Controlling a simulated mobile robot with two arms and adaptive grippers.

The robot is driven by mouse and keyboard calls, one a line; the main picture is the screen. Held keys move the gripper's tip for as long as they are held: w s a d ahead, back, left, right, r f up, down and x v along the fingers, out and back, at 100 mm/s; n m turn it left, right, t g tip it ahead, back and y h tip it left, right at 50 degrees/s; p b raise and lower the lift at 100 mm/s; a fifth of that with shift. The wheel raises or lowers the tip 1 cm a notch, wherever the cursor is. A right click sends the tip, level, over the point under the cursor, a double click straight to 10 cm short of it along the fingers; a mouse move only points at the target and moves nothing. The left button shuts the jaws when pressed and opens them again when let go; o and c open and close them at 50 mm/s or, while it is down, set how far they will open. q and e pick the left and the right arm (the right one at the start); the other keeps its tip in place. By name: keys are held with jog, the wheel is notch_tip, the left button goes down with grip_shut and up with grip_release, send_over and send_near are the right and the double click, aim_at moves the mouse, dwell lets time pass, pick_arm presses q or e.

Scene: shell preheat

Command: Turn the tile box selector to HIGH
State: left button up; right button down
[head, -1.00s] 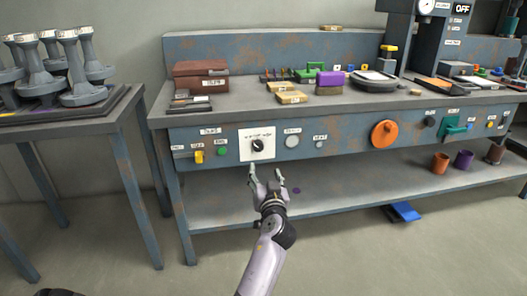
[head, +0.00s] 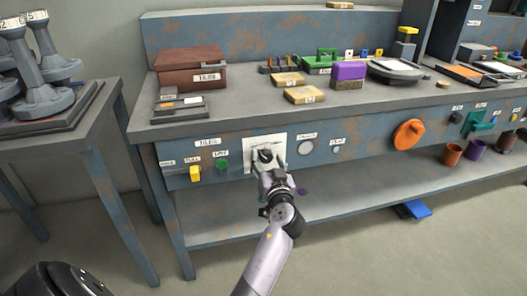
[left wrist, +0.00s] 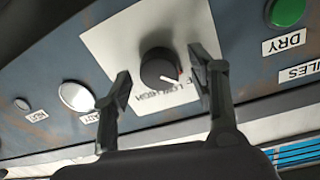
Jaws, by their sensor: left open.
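The tile box selector is a black round knob on a white plate in the bench's front panel. In the left wrist view the knob (left wrist: 160,67) sits between my fingers, and its light pointer mark faces the lower right of that picture. In the head view the selector's white plate (head: 250,164) shows around my left gripper (head: 268,158), which hides part of the knob. My left gripper (left wrist: 165,92) is open, one finger on each side of the knob, with visible gaps. My right gripper is not in view.
A green button (head: 222,164) and a yellow switch (head: 195,173) are left of the plate. A round pale disc (head: 306,147) is right of it, and an orange wheel (head: 408,134) lies farther right. The bench top (head: 235,108) overhangs the panel.

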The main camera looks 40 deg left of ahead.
pick_arm(q)
jog(key=shift+w, duration=0.15)
jog(key=shift+c, duration=0.5)
jog(key=shift+r, duration=0.1)
jog(key=c, duration=1.1)
